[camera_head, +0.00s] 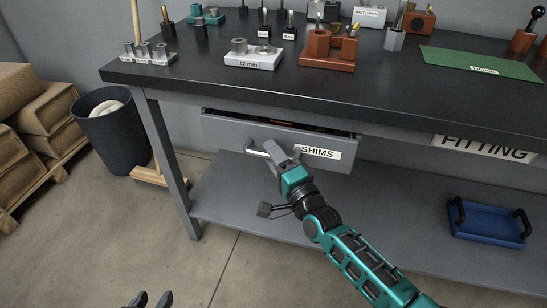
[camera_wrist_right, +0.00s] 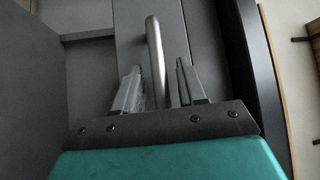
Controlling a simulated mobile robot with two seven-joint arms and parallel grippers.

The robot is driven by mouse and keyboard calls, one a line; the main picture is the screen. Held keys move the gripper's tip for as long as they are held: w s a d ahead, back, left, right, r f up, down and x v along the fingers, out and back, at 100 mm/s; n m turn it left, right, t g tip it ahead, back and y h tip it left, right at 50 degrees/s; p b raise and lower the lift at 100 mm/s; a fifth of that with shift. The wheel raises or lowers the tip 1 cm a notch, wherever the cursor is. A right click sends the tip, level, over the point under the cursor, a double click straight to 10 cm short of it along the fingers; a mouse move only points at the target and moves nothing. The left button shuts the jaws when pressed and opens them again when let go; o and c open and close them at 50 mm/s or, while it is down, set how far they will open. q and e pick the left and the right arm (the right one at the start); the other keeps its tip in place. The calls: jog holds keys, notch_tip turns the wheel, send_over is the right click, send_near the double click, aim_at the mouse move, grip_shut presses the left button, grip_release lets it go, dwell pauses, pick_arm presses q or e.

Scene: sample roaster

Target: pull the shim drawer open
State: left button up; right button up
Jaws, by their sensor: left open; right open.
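The grey shim drawer (camera_head: 232,131) hangs under the workbench, with a white SHIMS label (camera_head: 318,152) on its front. It stands partly open; a dark gap with something orange inside shows above its front. Its pale metal bar handle (camera_head: 256,150) is partly hidden by my right gripper (camera_head: 278,153). In the right wrist view the handle (camera_wrist_right: 154,45) runs between the two open fingers of the right gripper (camera_wrist_right: 158,80), with space visible on both sides. My left gripper (camera_head: 150,299) is open and empty at the bottom edge, far from the drawer; only its fingertips show.
The dark bench top (camera_head: 190,84) holds labelled blocks, a brown holder (camera_head: 328,52) and a green mat (camera_head: 483,63). A lower shelf (camera_head: 390,208) carries a blue tray (camera_head: 487,224). A dark bin (camera_head: 108,135) stands left of the bench leg. The floor in front is clear.

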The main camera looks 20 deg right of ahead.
jog(key=shift+w, duration=0.15)
jog(key=shift+c, duration=0.3)
grip_shut()
dwell(0.3)
